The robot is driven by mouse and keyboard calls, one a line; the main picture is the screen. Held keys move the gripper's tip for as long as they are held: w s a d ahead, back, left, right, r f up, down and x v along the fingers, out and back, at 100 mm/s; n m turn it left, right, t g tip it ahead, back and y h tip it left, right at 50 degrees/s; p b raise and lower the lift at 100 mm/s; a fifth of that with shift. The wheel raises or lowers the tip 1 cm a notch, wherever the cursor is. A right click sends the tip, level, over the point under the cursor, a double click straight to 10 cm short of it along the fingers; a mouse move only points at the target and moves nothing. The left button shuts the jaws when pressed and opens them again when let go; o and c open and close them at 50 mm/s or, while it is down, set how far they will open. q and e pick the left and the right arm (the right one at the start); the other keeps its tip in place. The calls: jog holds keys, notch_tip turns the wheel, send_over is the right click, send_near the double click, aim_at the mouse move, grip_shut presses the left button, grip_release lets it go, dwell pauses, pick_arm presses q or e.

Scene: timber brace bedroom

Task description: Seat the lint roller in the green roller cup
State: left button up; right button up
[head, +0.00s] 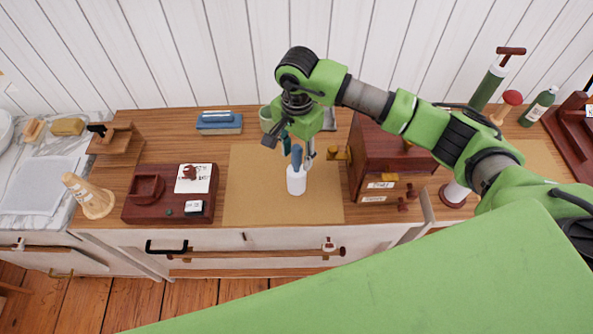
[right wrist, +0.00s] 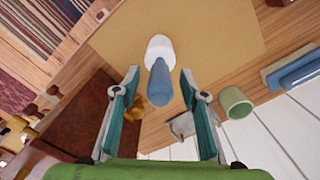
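The lint roller (head: 296,181) stands upright on the tan mat (head: 250,200), white roller end down and blue handle up. It also shows in the right wrist view (right wrist: 160,84), its handle pointing toward the gripper. My right gripper (head: 301,154) is open, pointing down at the handle. In the right wrist view, its teal-padded fingers (right wrist: 160,74) lie on either side of the handle with gaps visible. The green roller cup (head: 265,117) stands behind the roller at the mat's back edge, partly hidden by my gripper; its opening shows in the right wrist view (right wrist: 236,102). My left gripper is not in view.
A dark red drawer box (head: 366,150) with a brass knob stands close right of the roller. A grey cloth-like item (right wrist: 183,126) lies near the cup. The mat's left part is clear.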

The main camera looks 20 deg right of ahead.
aim_at(296, 163)
jog(key=f, duration=0.1)
jog(key=f+p, duration=0.1)
jog(key=f, duration=0.1)
jog(key=shift+s+a, duration=0.15)
jog(key=shift+a, duration=0.05)
jog(key=shift+f+p, duration=0.3)
jog(key=shift+f, duration=0.1)
grip_shut()
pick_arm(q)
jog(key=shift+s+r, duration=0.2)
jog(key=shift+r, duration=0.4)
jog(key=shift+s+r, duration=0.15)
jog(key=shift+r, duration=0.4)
